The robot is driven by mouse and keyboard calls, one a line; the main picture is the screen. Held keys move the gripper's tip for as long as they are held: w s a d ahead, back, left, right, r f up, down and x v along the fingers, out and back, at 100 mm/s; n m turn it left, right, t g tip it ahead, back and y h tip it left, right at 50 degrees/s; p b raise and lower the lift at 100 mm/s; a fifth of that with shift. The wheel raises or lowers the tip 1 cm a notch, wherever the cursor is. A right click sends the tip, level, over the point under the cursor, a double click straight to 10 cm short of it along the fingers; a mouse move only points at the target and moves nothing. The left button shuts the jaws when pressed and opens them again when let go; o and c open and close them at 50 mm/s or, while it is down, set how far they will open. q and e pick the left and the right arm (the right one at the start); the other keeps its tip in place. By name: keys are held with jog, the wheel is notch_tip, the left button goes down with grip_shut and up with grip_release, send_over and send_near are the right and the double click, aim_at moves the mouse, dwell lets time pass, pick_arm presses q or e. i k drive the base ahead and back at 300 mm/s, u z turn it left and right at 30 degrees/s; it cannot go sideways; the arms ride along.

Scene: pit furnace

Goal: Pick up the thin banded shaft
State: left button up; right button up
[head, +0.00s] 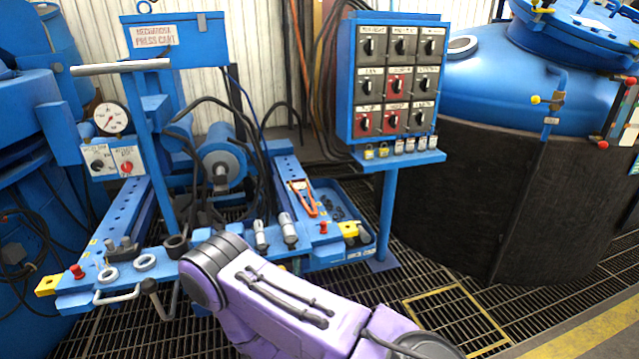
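Two short grey banded cylinders stand near the front of the blue press cart (330,252). The thinner one (260,236) is on the left and the thicker one (288,229) is just to its right. The thinner one may be the banded shaft; I cannot tell for sure. My purple arm crosses the lower middle of the head view, in front of the cart's front edge, and hides part of it. Neither of my grippers shows.
An orange-handled tool (304,197) lies right of the cylinders. Grey rings (145,262) and a pressure gauge (111,118) are on the cart's left. A switch panel (396,80) and a large blue-topped vessel (480,200) stand at right. The floor is grating.

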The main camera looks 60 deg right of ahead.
aim_at(261, 237)
jog(key=k, duration=0.65)
jog(key=z, duration=1)
jog(key=i, duration=0.85)
jog(key=u, duration=0.05)
